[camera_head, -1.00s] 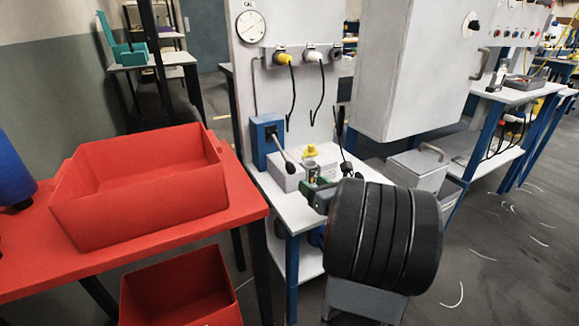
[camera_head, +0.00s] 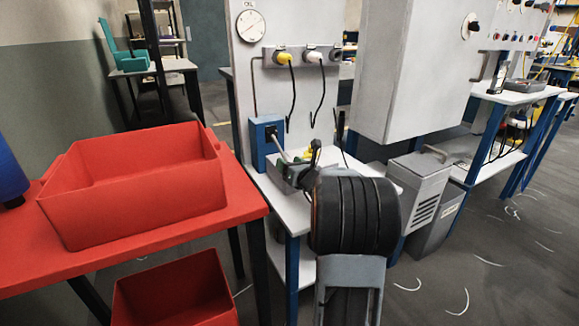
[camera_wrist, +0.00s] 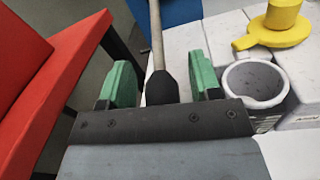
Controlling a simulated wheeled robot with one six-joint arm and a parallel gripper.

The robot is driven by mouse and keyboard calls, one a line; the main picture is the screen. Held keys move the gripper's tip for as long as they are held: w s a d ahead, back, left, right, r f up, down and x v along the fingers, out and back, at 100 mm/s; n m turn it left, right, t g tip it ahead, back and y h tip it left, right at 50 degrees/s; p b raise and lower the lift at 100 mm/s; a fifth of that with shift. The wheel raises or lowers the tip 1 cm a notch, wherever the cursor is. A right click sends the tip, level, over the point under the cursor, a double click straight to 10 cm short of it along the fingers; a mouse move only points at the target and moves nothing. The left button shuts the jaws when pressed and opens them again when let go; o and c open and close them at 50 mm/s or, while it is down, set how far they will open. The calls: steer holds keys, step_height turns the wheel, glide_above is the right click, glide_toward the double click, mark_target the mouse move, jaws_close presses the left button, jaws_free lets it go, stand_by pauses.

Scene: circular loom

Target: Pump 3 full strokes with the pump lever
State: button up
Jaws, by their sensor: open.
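The pump is a blue box (camera_head: 265,142) on the small white bench, against the grey panel. Its lever (camera_head: 281,147) slants from the box down to the right; its lower end is hidden in the head view behind my wrist. In the wrist view the lever's metal rod (camera_wrist: 156,35) ends in a black grip (camera_wrist: 162,87). My gripper (camera_wrist: 162,80) is open, with one green finger on each side of the grip. Gaps show between the grip and both fingers, so it is not clamped.
A grey cup (camera_wrist: 255,85) and a yellow cap (camera_wrist: 281,22) on light blocks stand close to the right finger. A red table (camera_head: 245,205) with a red bin (camera_head: 140,200) is at left.

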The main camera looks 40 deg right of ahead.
steer(key=shift+w, duration=0.1)
jaws_close()
stand_by(0.6)
